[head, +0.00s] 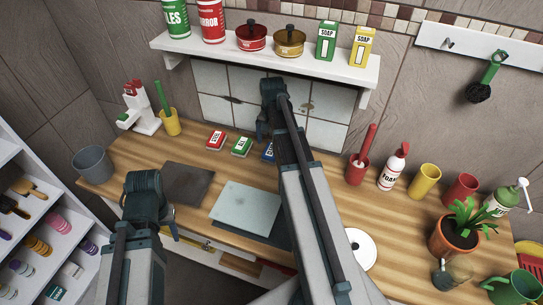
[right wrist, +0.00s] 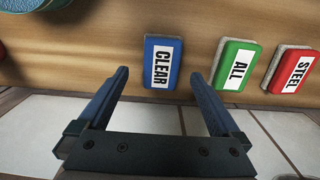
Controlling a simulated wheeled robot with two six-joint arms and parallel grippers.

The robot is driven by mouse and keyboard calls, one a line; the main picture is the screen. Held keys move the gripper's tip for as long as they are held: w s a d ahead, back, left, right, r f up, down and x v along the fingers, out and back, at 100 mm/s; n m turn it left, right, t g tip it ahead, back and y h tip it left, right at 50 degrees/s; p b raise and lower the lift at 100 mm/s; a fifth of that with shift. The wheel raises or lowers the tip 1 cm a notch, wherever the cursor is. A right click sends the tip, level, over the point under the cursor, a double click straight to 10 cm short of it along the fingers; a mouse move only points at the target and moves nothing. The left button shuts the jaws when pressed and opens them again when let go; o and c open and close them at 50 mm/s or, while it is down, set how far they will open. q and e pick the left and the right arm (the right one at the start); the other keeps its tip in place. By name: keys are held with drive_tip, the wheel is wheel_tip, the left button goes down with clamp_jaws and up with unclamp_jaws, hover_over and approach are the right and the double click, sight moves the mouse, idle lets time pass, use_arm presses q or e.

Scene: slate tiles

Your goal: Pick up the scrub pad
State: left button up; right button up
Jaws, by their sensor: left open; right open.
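Three scrub pads lie in a row on the wooden counter: a red one (head: 215,140) labelled STEEL, a green one (head: 241,147) labelled ALL and a blue one (head: 268,153) labelled CLEAR. In the right wrist view the blue pad (right wrist: 162,62) shows between the open fingers of my right gripper (right wrist: 159,76), with gaps on both sides; the green (right wrist: 235,66) and red (right wrist: 292,70) pads are to the right. In the head view my right arm partly hides the blue pad. My left gripper (head: 170,222) is low at the counter's front edge, mostly hidden behind its wrist.
A dark tile (head: 187,183) and a pale board (head: 246,208) lie in front of the pads. A shelf (head: 200,51) with cans, pots and soap boxes hangs above. A red cup (head: 357,170) and a foam bottle (head: 392,170) stand to the right.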

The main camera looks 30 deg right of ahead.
sight(271, 150)
drive_tip(key=shift+f, duration=0.1)
wheel_tip(271, 150, down, 5)
drive_tip(key=b, duration=0.5)
drive_tip(key=shift+w, duration=0.15)
drive_tip(key=c, duration=1.5)
drive_tip(key=shift+o, duration=0.2)
